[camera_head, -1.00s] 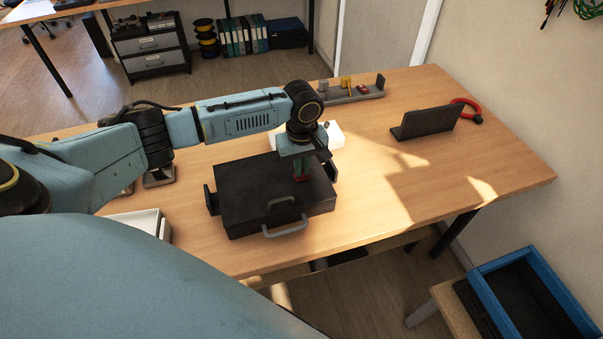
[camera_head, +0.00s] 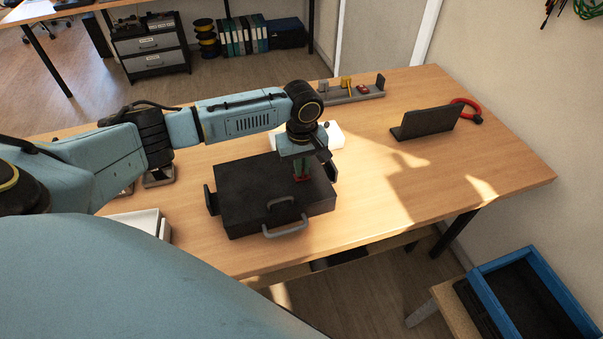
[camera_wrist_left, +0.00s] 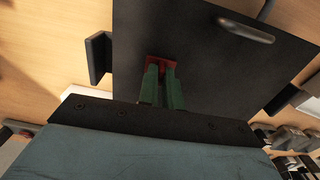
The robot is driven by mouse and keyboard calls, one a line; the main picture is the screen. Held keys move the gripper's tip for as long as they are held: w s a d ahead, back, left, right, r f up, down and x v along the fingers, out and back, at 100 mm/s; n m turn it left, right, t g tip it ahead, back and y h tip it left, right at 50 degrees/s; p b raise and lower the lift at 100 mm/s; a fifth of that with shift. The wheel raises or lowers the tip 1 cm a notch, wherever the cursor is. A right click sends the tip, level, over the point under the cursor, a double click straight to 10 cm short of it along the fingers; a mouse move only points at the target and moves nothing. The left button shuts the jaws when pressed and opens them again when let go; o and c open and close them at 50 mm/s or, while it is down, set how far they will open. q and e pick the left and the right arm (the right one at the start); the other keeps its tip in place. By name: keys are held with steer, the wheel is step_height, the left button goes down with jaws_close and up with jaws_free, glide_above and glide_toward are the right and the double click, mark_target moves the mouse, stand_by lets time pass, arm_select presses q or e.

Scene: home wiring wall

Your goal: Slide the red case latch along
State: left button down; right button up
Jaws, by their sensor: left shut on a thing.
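The black case (camera_head: 255,192) lies flat on the wooden table, with grey handles (camera_head: 286,229) at its near edge. The red case latch (camera_head: 302,178) sits on the case's top toward the right side. In the left wrist view the latch (camera_wrist_left: 161,63) shows between and around my green fingertips. My left gripper (camera_head: 301,172) points down at the case and is shut on the latch; the wrist view shows its fingers (camera_wrist_left: 161,82) close together there. The fingers hide part of the latch. My right gripper is not in view.
A white item (camera_head: 333,135) lies behind the case, partly hidden by my arm. A dark angled stand (camera_head: 426,122) and a red ring (camera_head: 466,108) are at the right. A grey rack (camera_head: 352,94) stands at the back. The right front of the table is clear.

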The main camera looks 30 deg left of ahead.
arm_select(q)
steer(key=shift+w+d, duration=0.1)
steer(key=shift+w+d+p, duration=0.35)
steer(key=shift+w+d, duration=0.45)
steer(key=shift+w, duration=0.25)
steer(key=c, duration=1.5)
jaws_free()
step_height(320, 180, up, 13)
steer(key=p, duration=0.1)
steer(key=shift+r+p, duration=0.2)
steer(key=shift+p, duration=0.2)
